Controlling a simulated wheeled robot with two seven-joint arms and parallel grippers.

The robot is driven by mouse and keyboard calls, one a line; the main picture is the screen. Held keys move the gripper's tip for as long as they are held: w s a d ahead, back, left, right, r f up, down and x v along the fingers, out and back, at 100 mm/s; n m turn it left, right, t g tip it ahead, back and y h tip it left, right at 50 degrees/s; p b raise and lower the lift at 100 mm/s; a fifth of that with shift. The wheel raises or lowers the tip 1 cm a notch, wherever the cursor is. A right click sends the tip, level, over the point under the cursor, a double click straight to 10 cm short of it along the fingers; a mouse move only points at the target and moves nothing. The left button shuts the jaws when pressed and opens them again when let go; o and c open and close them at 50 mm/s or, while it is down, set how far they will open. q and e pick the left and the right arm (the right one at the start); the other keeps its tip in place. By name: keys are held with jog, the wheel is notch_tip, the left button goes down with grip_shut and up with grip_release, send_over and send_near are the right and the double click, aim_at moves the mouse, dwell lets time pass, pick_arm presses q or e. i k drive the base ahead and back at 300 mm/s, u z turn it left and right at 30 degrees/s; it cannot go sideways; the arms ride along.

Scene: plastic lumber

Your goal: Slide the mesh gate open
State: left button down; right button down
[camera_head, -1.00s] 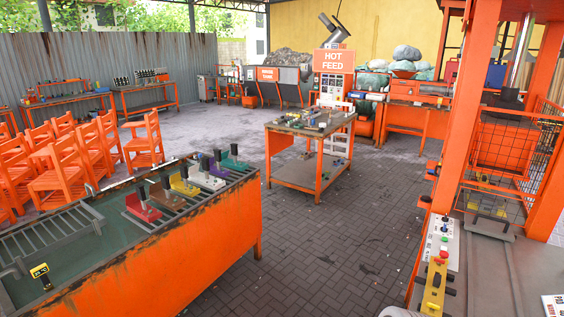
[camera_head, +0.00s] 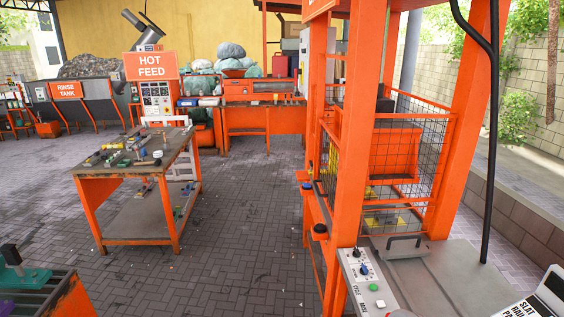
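The mesh gate (camera_head: 439,150) is a black wire grid in an orange frame, on the orange press stand right of the middle. An orange block (camera_head: 394,150) shows through the wire. A thick orange post (camera_head: 357,140) hides part of the mesh on the left. A dark bar handle (camera_head: 405,241) sits low at the front, above the grey bed; I cannot tell how far the gate stands open. Neither of my grippers is in view.
A control panel (camera_head: 364,280) with buttons is at the front of the press, and a white sign (camera_head: 543,298) lies at the right. An orange worktable (camera_head: 133,190) with small parts stands to the left. Paved floor (camera_head: 240,240) between is clear.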

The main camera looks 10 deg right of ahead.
aim_at(322, 122)
jog(key=z, duration=0.3)
jog(key=i, duration=1.15)
jog(key=u, duration=0.55)
jog(key=i, duration=1.05)
jog(key=z, duration=0.3)
